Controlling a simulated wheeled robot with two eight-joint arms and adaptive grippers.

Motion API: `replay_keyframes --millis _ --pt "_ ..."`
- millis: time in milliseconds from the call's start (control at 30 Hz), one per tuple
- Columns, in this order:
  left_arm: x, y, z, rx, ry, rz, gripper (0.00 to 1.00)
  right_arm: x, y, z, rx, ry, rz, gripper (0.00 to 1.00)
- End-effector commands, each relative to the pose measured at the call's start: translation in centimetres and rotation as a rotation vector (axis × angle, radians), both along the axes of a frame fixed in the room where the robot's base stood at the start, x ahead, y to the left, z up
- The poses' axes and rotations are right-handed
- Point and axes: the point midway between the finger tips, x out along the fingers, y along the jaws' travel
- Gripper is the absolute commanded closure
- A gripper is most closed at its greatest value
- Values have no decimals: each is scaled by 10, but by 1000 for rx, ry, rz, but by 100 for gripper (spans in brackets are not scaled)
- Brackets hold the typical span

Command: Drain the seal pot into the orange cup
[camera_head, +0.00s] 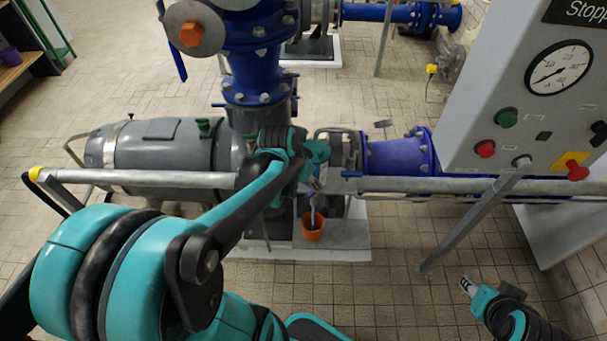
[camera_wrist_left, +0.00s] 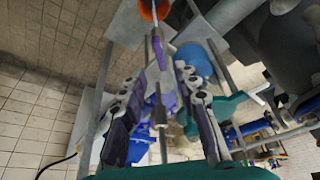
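The orange cup (camera_head: 312,228) stands upright on the pale plinth below the pump; its rim also shows at the top of the left wrist view (camera_wrist_left: 150,9). A thin pale line (camera_head: 313,210) runs down into its mouth; I cannot tell whether it is liquid or a tube. My left gripper (camera_head: 318,168) is above the cup at the pump's front. In the wrist view its fingers (camera_wrist_left: 160,80) are spread on either side of a purple-and-grey drain part (camera_wrist_left: 161,82), with gaps visible. The seal pot is not clearly identifiable behind my arm. My right gripper (camera_head: 467,286) is away at lower right, its fingers small.
A grey rail (camera_head: 140,177) crosses in front of the grey motor (camera_head: 165,150) and blue pump pipework (camera_head: 258,75). A grey control panel (camera_head: 545,120) with a gauge stands at right on a slanted leg. The tiled floor in front is clear.

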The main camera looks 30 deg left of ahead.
Motion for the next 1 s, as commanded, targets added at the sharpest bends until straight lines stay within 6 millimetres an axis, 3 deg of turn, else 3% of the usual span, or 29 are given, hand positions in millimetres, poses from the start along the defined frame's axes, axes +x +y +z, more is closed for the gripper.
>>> replay_keyframes --millis 100,333,1000 --pt "-9 1 21 1 0 1 69 0 0 0 0 0 0 60" --pt "-19 3 45 1 0 1 69 0 0 0 0 0 0 60" --pt "-21 1 50 1 -2 2 69 0 0 0 0 0 0 60"
